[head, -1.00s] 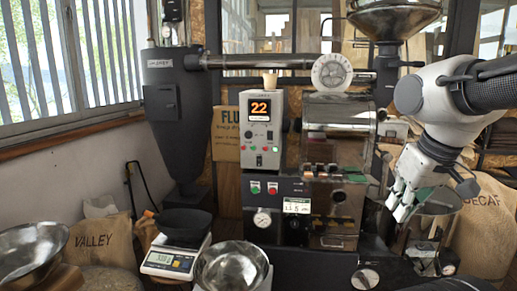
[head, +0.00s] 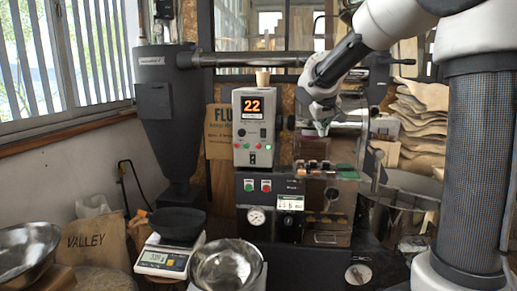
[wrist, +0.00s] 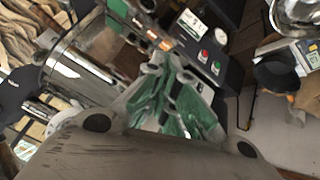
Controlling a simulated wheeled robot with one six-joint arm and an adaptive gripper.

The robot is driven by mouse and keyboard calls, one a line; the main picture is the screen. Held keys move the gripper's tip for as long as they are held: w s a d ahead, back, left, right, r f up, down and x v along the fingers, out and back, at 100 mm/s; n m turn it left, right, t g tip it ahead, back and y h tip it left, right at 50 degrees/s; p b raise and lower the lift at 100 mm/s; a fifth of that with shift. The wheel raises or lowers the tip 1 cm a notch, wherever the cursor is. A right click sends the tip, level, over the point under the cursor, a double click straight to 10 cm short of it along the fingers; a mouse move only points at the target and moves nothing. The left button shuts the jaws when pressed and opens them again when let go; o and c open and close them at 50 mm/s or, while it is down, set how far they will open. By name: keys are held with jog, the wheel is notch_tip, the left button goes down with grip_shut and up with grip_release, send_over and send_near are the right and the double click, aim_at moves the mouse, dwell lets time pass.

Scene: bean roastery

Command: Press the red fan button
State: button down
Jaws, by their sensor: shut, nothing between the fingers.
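The black lower panel of the roaster (head: 284,212) carries a red button (head: 266,186) and, left of it, a green button (head: 249,185). Both also show in the wrist view, the red button (wrist: 204,56) nearer the white display. The grey control box (head: 254,125) above, reading 22, has a row of small red and green lights or buttons. I cannot read which red one is labelled fan. My gripper (head: 322,130) is shut and empty, in front of the roaster drum, above and right of the panel buttons, touching none. Its green-padded fingers fill the middle of the wrist view (wrist: 168,78).
A row of coloured knobs or blocks (head: 328,167) sits just below my gripper. A scale (head: 170,257) with a black bowl (head: 181,224) and a steel bowl (head: 227,266) stand in front. Space before the panel looks free.

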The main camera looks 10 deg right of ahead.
aim_at(259, 146)
jog(key=w+a+f+n+t+y, duration=0.1)
jog(key=w+a+f, duration=0.25)
jog(key=w, duration=0.45)
jog(key=w+a+f+n, duration=0.1)
jog(key=w+a+f, duration=0.25)
jog(key=w, duration=0.45)
jog(key=w+a+f+n+y, duration=0.1)
jog(key=w+a+f+y, duration=0.1)
jog(key=w+a+f, duration=0.8)
jog(key=shift+w+f+n+t, duration=0.15)
jog(key=shift+f+n+t, duration=0.2)
jog(key=shift+f, duration=0.3)
jog(key=shift+w, duration=0.1)
jog(key=shift+w+d, duration=0.45)
jog(key=shift+w, duration=0.9)
jog(key=shift+w+d, duration=0.5)
jog(key=shift+w, duration=0.9)
jog(key=shift+w+d, duration=0.45)
jog(key=shift+w, duration=0.9)
jog(key=shift+w, duration=0.1)
jog(key=shift+w+d, duration=0.15)
jog(key=shift+w, duration=0.15)
